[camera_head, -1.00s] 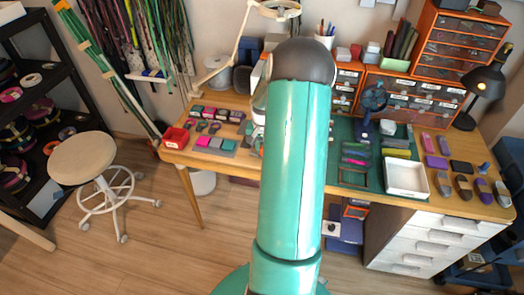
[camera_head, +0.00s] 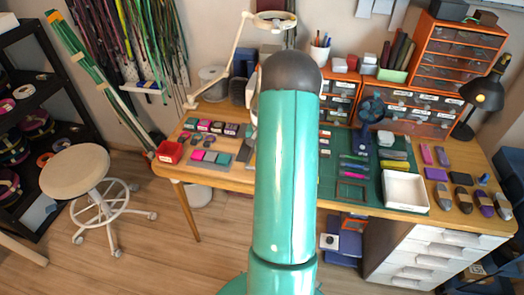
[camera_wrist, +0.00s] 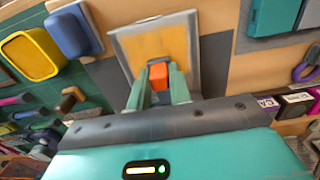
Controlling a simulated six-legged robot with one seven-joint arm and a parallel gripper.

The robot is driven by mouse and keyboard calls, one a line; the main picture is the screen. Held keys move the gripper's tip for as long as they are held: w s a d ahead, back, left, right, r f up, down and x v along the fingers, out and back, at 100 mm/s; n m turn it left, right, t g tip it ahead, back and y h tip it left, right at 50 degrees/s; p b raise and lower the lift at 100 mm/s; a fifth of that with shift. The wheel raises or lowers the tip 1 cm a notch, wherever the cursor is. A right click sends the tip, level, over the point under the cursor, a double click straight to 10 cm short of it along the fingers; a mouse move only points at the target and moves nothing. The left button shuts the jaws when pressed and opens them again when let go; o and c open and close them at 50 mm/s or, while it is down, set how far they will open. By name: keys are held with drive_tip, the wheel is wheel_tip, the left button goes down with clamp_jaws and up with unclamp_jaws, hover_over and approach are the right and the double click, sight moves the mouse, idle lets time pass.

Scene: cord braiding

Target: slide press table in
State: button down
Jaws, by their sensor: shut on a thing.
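My gripper (camera_wrist: 158,82) shows in the wrist view, its two teal fingers closed on a small orange-red block (camera_wrist: 158,73). The block is at the near side of a square yellow-tan plate with a pale grey rim (camera_wrist: 124,51), which looks like the press table. The fingers hide part of the plate's near edge, and I cannot tell how the block is joined to it. In the head view my teal arm reaches over the workbench (camera_head: 228,180) and hides my gripper and the plate.
A white tray (camera_head: 405,206) and a blue fan (camera_head: 371,108) stand right of my arm. A red bin (camera_head: 170,152) sits at the bench's left end, and a stool (camera_head: 75,170) is on the floor. In the wrist view, a yellow container (camera_wrist: 32,55) and blue block (camera_wrist: 72,32) are left of the plate.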

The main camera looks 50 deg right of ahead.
drive_tip(key=c, duration=1.3)
unclamp_jaws()
drive_tip(key=shift+d, duration=0.1)
drive_tip(key=shift+r, duration=0.1)
wheel_tip(320, 180, up, 14)
drive_tip(key=shift+f, duration=0.15)
